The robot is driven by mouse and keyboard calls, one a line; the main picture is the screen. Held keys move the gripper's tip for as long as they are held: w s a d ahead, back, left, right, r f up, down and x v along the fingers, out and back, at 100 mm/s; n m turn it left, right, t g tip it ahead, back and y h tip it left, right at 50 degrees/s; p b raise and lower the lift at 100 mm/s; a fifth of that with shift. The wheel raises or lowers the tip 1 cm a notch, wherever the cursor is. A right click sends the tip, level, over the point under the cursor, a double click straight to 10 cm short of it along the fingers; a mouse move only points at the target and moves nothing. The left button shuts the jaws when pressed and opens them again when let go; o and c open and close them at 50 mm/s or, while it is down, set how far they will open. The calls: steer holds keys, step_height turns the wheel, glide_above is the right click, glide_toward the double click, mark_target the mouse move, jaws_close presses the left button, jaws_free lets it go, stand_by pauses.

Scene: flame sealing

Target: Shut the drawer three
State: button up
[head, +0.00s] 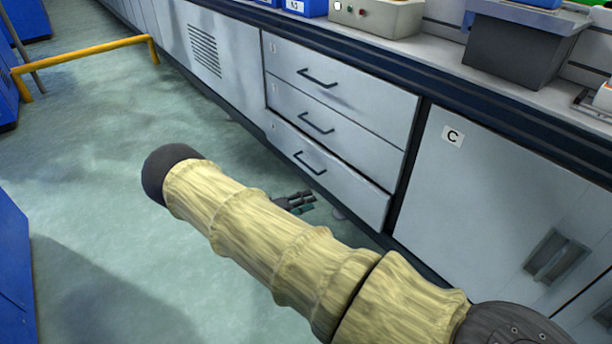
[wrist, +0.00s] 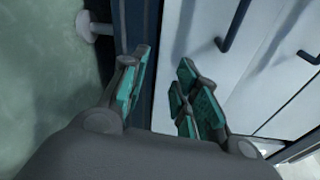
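Drawer three (head: 345,184) is the lowest of three stacked grey drawers in the head view. Its front looks close to flush with the drawers above; I cannot tell whether a small gap remains. Its dark bar handle (head: 310,163) is on the front. My gripper (head: 306,201) is low, in front of the drawer's lower part, partly hidden behind my arm. In the wrist view my gripper (wrist: 163,58) has its teal-padded fingers apart, with nothing between them.
The middle drawer (head: 350,135) and top drawer (head: 365,95) look shut. A cabinet marked C (head: 470,190) stands to the right. The counter above holds a beige control box (head: 385,18). A yellow rail (head: 85,52) stands at the far left. The green floor (head: 90,200) is largely clear.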

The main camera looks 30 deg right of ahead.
mark_target(306, 165)
steer(key=w+a+r+n+t+h+b, duration=0.25)
steer(key=w+a+r, duration=0.2)
steer(key=w, duration=0.35)
steer(key=shift+n+h, duration=0.45)
steer(key=shift+n, duration=0.1)
steer(key=shift+r+b+x, duration=0.2)
steer(key=shift+b+x, duration=0.9)
steer(key=shift+x, duration=1.7)
steer(key=shift+r+b+x, duration=0.2)
steer(key=shift+b+x, duration=0.85)
steer(key=shift+x, duration=1.7)
steer(key=shift+w, duration=0.15)
steer(key=shift+c, duration=0.3)
jaws_close()
